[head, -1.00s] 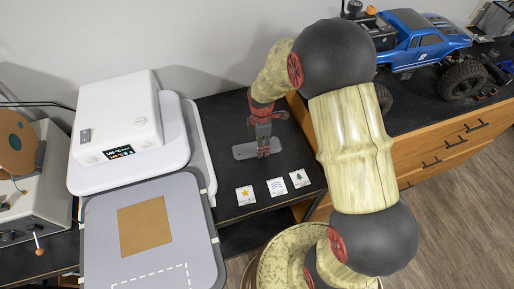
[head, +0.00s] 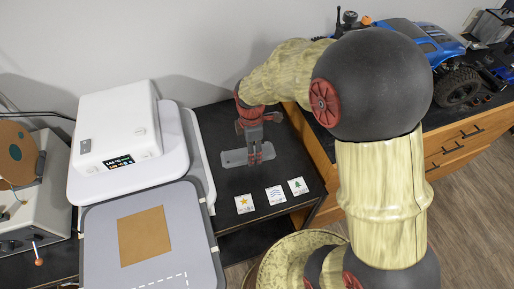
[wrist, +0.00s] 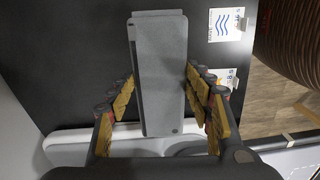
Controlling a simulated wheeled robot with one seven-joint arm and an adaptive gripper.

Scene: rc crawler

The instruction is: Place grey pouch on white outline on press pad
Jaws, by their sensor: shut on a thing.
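The grey pouch (head: 233,158) is a flat rounded strip over the black table top right of the press. My gripper (head: 255,153) points down and is shut on it. In the wrist view the pouch (wrist: 160,75) runs lengthwise between the fingers of my gripper (wrist: 162,92). I cannot tell how far it is above the table. The press pad (head: 100,235) is a grey plate at the lower left. Its white dashed outline (head: 160,279) shows at the bottom edge of the head view, partly cut off. A brown square (head: 145,236) lies on the pad behind the outline.
The white press head (head: 118,125) stands behind the pad. Three picture cards (head: 275,195) lie on the table's front edge. A blue truck (head: 425,42) stands on the wooden cabinet at right. A beige machine (head: 30,205) is at far left.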

